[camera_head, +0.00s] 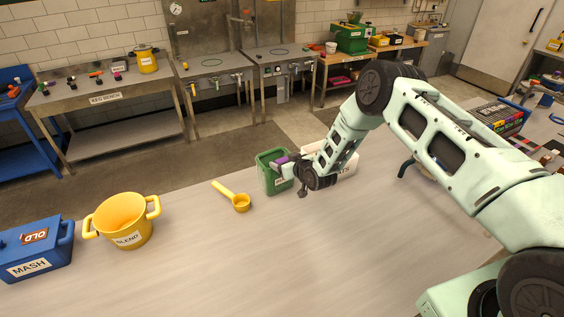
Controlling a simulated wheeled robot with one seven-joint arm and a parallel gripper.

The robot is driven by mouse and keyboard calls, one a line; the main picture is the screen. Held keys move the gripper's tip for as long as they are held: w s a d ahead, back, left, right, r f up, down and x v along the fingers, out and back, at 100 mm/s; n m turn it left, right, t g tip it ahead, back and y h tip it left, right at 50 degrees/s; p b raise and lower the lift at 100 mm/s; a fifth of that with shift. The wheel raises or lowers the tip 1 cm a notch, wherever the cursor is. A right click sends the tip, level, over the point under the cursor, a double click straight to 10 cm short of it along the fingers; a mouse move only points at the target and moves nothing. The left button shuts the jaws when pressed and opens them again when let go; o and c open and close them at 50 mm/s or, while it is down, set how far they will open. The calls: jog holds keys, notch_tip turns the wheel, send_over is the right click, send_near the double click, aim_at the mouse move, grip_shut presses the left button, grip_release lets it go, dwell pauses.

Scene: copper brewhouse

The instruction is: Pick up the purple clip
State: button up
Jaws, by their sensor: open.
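A small purple piece (281,160), which looks like the purple clip, shows at the top of the green container (267,178) on the near counter. It is right beside my gripper (284,173), which partly covers this spot. The gripper is open. I cannot tell whether the purple piece lies inside the container, rests on its rim or sits between the fingers. Another small purple item (117,77) lies on the keg bench at the back left; it is too small to identify.
A white labelled bin (345,166) stands behind my wrist. A yellow scoop (239,200), a yellow two-handled pot (122,218) labelled BLEND and a blue MASH box (38,250) stand to the left on the counter (260,265). The counter's front middle is clear.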

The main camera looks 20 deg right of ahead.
aim_at(282, 160)
jog(key=shift+p+x, duration=1.05)
jog(key=shift+x, duration=1.05)
jog(key=c, duration=1.1)
